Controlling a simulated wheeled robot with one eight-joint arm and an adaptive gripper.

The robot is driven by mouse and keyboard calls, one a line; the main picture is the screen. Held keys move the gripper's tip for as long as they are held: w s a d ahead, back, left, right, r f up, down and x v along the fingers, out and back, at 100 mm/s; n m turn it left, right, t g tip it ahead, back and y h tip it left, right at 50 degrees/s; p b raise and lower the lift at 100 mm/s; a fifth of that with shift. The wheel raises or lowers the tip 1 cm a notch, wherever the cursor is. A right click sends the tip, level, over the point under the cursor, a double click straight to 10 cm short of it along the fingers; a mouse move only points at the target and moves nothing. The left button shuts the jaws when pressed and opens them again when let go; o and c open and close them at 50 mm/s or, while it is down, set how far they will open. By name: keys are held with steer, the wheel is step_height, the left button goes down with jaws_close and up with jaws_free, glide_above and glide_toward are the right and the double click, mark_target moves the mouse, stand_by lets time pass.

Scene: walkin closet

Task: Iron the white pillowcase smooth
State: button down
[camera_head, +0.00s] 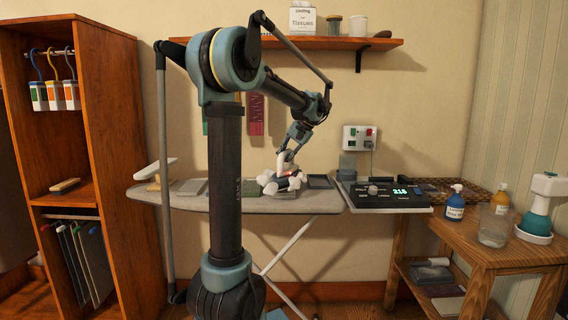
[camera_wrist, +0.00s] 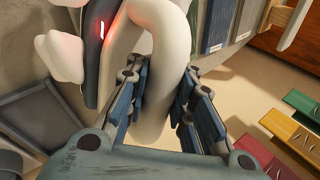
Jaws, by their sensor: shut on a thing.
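My gripper (camera_head: 285,166) is over the middle of the grey ironing board (camera_head: 310,201). It is shut on the white handle of an iron (camera_head: 271,182). In the wrist view, my gripper's blue-padded fingers (camera_wrist: 158,90) sit on both sides of the thick curved iron handle (camera_wrist: 150,40), and a red light glows on the iron's dark body. The iron is low over the board; whether its sole touches the surface is hidden.
A dark tray (camera_head: 320,181) lies right of the iron. Folded cloths (camera_head: 190,187) and a white sleeve board (camera_head: 155,168) are to the left. Bottles (camera_head: 455,205) stand on the wooden side table.

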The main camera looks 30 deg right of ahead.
steer(key=shift+r, duration=2.05)
steer(key=shift+w+f, duration=0.1)
steer(key=shift+f, duration=0.05)
steer(key=shift+w+d+f, duration=0.2)
steer(key=shift+w+f, duration=0.15)
steer(key=shift+f, duration=0.45)
steer(key=shift+w+d+f, duration=0.15)
steer(key=shift+w+f, duration=0.2)
steer(key=shift+f, duration=0.5)
steer(key=shift+w+d+f, duration=0.2)
steer(key=shift+w+f, duration=0.15)
steer(key=shift+f, duration=0.45)
steer(key=shift+f, duration=0.45)
steer(key=shift+r, duration=0.1)
steer(key=shift+r, duration=2.9)
